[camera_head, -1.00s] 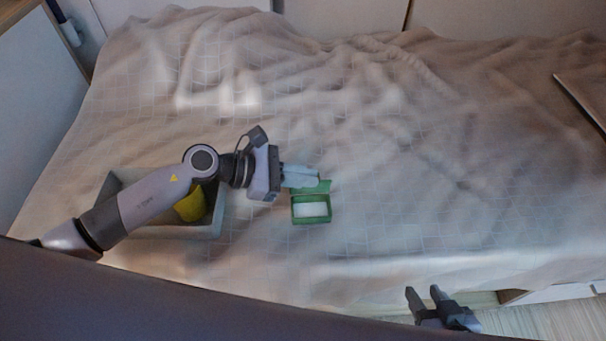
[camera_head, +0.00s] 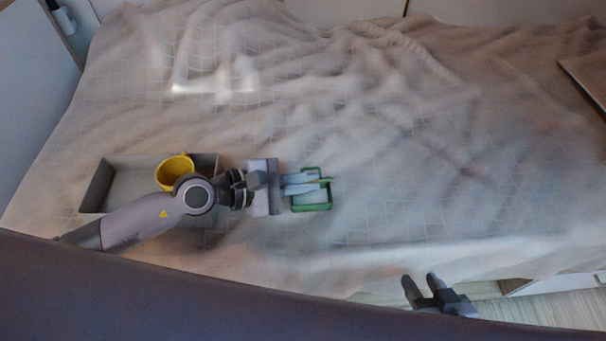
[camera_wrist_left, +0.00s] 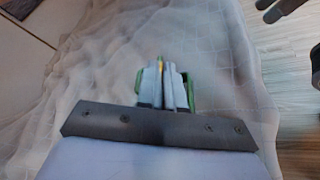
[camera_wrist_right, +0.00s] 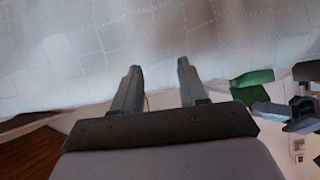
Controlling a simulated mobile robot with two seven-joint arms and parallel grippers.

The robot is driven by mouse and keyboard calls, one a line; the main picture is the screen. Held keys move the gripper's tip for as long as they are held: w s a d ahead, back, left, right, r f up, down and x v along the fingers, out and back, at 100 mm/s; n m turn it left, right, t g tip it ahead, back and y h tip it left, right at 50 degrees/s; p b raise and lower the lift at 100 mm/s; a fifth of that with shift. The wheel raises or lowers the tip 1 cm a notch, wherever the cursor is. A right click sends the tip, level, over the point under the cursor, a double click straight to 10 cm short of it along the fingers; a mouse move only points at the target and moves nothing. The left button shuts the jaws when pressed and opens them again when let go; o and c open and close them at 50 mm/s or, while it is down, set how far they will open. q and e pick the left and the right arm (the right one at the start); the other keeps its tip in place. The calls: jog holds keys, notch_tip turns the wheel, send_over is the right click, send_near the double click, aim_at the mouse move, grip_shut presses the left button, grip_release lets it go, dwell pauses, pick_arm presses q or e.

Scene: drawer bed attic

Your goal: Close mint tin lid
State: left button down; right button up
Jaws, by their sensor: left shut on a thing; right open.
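The green mint tin (camera_head: 312,208) sits on the bedspread. My left gripper (camera_head: 321,182) lies across it from the left, shut on the tin's lid (camera_head: 326,179), which looks raised and nearly edge-on. The fingers hide much of the tin's inside and the lid. In the left wrist view, green edges of the tin (camera_wrist_left: 190,92) show on both sides of the shut fingers (camera_wrist_left: 163,68). My right gripper (camera_head: 420,280) is open and empty near the bed's front edge, apart from the tin. The right wrist view shows the green tin (camera_wrist_right: 252,78) at right.
A grey open box (camera_head: 128,165) stands left of the tin, partly behind my left arm. A yellow mug (camera_head: 174,168) is at the box's right part. The bedspread (camera_head: 430,190) right of the tin is wrinkled and clear. A flat panel (camera_head: 588,82) lies at the far right.

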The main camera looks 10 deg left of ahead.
jog(key=shift+w+a+r, duration=0.35)
jog(key=shift+w+a, duration=0.1)
dwell(0.3)
